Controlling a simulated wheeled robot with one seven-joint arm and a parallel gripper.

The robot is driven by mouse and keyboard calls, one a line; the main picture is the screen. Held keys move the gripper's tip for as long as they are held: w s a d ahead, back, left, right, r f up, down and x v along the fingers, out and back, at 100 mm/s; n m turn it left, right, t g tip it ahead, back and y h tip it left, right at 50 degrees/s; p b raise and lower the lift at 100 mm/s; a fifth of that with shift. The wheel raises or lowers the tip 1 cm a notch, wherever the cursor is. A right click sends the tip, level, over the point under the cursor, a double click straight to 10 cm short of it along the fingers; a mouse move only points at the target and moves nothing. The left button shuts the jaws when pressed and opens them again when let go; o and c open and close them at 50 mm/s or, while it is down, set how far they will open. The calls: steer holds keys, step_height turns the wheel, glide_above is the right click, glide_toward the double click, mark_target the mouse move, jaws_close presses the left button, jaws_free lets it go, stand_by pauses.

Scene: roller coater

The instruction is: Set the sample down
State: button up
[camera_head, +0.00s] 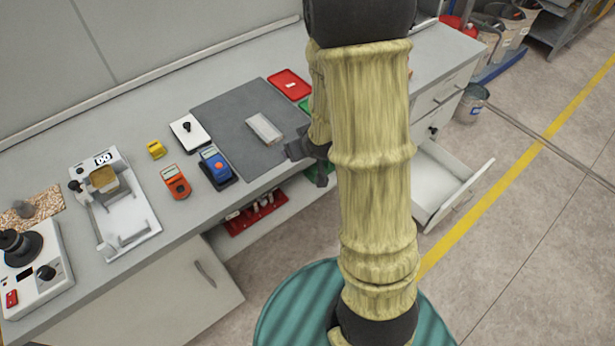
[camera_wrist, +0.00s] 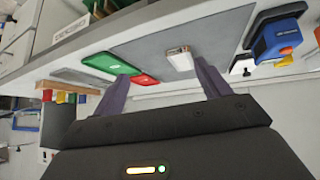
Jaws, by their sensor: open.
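A pale, flat rectangular block, which looks like the sample (camera_head: 264,129), lies on the dark grey mat (camera_head: 225,108) on the bench. It also shows in the wrist view, where the block (camera_wrist: 180,59) lies beyond and between my fingertips. My gripper (camera_head: 306,163) is at the bench's front edge, to the right of the block and apart from it, partly hidden behind my arm. In the wrist view my gripper (camera_wrist: 162,70) has its two fingers spread wide with nothing between them.
A red tray (camera_head: 290,84) lies at the mat's back right corner, with a green one (camera_head: 304,106) partly hidden by my arm. Blue (camera_head: 215,165) and orange (camera_head: 175,182) handheld meters stand left of the mat. An open drawer (camera_head: 445,185) juts out at right.

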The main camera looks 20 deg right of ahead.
steer(key=s+a+r+g, duration=0.2)
steer(key=s+r, duration=0.1)
steer(key=s, duration=0.4)
steer(key=s+a+r+m+g, duration=0.1)
steer(key=s+a+r+g, duration=0.1)
steer(key=s, duration=0.5)
steer(key=shift+a+r+m+g, duration=0.15)
steer(key=shift+r+m+g, duration=0.15)
steer(key=shift+r+g, duration=0.3)
steer(key=shift+s+f, duration=0.1)
steer(key=shift+c, duration=0.5)
